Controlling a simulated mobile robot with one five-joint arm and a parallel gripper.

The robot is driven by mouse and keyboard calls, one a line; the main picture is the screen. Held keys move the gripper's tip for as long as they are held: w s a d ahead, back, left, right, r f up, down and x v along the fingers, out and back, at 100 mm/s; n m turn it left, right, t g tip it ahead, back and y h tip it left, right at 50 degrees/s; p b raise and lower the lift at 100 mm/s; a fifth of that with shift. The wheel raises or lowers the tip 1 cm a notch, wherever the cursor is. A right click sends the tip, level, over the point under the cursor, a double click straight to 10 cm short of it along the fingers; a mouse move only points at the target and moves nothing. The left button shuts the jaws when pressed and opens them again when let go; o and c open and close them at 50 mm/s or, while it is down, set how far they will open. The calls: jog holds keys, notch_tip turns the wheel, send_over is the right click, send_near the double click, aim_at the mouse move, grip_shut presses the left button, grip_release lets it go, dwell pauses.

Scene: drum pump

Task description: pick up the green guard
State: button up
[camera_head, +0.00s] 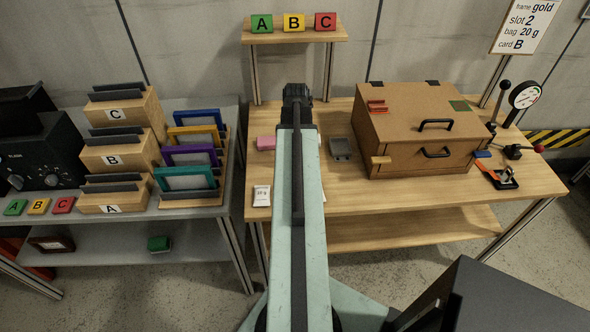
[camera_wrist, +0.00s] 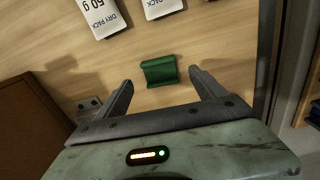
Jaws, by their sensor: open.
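The green guard (camera_wrist: 160,71) is a small ridged green block lying on the wooden table (camera_wrist: 215,45) in the wrist view. My gripper (camera_wrist: 161,80) is open, with one finger on each side of the guard. Gaps show between the guard and both fingers, and nothing is held. How high the fingers are above the table is hard to tell. In the head view I cannot make out the guard or my fingertips on the table; my arm covers the middle of it.
White dry packs (camera_wrist: 101,16) lie beyond the guard in the wrist view. A grey metal piece (camera_wrist: 88,106) lies left of the left finger, near a brown box (camera_wrist: 30,125). The head view shows the box with handles (camera_head: 400,150) and a pink block (camera_head: 265,143).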

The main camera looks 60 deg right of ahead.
notch_tip(320, 180, down, 4)
jog(key=b, duration=0.2)
jog(key=shift+b, duration=0.4)
jog(key=shift+r, duration=0.2)
jog(key=c, duration=1.4)
jog(key=shift+r+p, duration=0.1)
jog(key=shift+p, duration=0.2)
jog(key=shift+c, duration=0.2)
